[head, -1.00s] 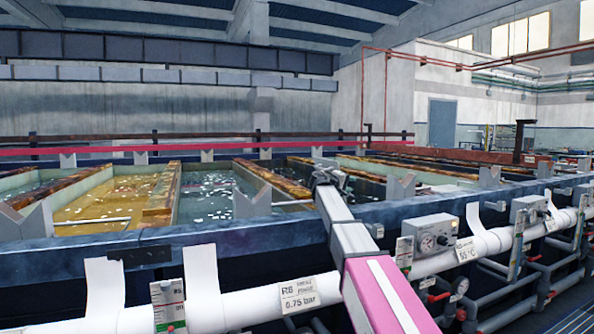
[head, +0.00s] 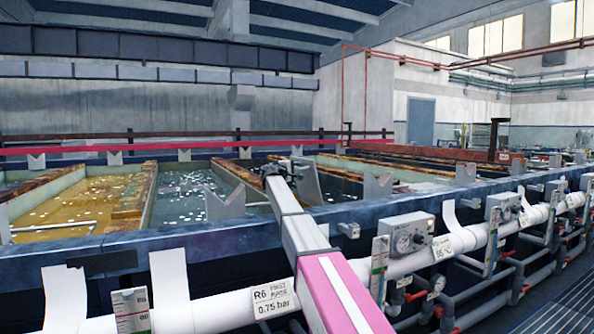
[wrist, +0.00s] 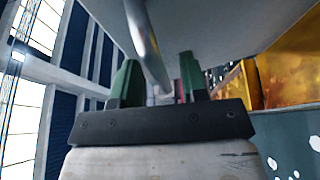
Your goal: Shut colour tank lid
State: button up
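My gripper (head: 284,167) is out over the near rim of the tanks in the head view, too small there to read its fingers. In the wrist view the two green fingers of my gripper (wrist: 158,82) stand apart. A round grey bar (wrist: 147,45) runs between them, with gaps showing beside it; I cannot tell if either finger touches it. A broad flat grey panel (wrist: 220,22) spans the top of the wrist view beside the bar and may be the lid. I cannot make out the lid or its angle in the head view.
A tank of yellow liquid (head: 75,197) and a dark one (head: 188,190) lie open on the left. Grey V-shaped blocks (head: 377,187) line the near rim. A white pipe (head: 210,304) with gauges (head: 409,240) and tags runs along the front below my arm.

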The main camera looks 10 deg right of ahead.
jog(key=shift+w+d, duration=0.3)
jog(key=shift+d, duration=0.1)
grip_shut()
jog(key=shift+d+r, duration=0.1)
jog(key=shift+d, duration=0.05)
